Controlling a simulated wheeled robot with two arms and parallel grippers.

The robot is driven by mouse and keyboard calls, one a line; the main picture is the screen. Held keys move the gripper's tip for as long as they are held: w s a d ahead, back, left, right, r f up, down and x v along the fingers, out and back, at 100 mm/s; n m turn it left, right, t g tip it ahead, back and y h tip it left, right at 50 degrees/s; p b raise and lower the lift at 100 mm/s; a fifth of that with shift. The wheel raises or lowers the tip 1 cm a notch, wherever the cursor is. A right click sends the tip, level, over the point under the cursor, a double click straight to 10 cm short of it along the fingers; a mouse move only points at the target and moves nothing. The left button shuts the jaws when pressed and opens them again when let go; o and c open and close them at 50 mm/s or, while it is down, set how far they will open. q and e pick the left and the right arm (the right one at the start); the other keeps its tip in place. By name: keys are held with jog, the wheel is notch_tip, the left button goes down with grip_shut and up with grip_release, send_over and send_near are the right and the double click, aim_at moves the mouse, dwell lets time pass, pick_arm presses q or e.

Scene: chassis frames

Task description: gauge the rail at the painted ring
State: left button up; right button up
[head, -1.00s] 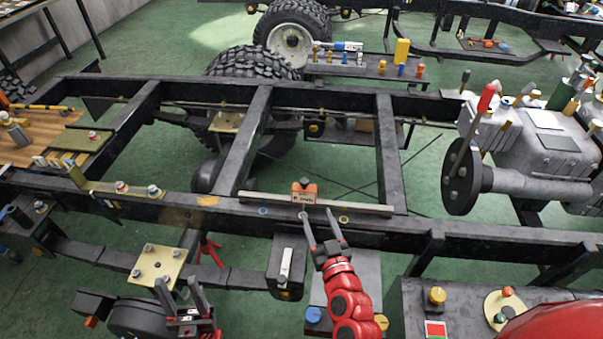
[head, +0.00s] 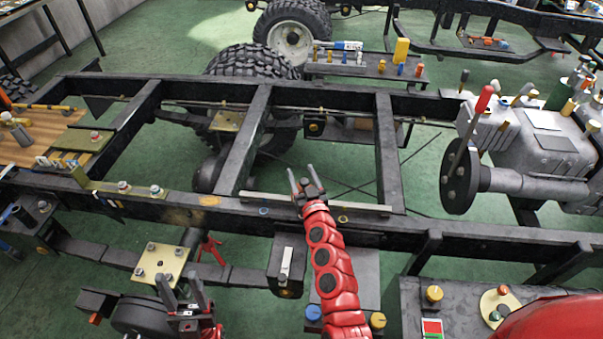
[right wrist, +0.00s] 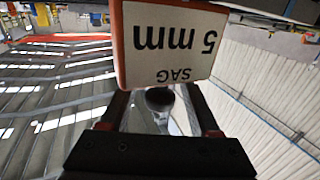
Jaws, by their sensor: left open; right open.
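The dark near rail (head: 460,237) runs across the chassis, with a pale straight bar (head: 360,207) along its top. A blue ring (head: 263,211) and a yellow ring (head: 343,219) are marked on the rail, either side of my right arm. My right gripper (head: 304,170) is open above the bar. In the right wrist view, an orange-edged gauge block (right wrist: 172,42) with an upside-down "SAG 5 mm" label is at the open fingertips; I cannot tell whether they touch it. In the head view the gripper and arm hide it. My left gripper (head: 179,279) is open at the lower left.
A grey gearbox with a red lever (head: 484,99) stands at the right. A crossmember (head: 245,140) spans the rails left of my right gripper. A tool shelf (head: 365,67) is behind the far rail.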

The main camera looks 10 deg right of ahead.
jog(key=shift+w, duration=0.1)
jog(key=shift+c, duration=0.3)
grip_shut()
dwell(0.9)
jog(key=shift+a, duration=0.1)
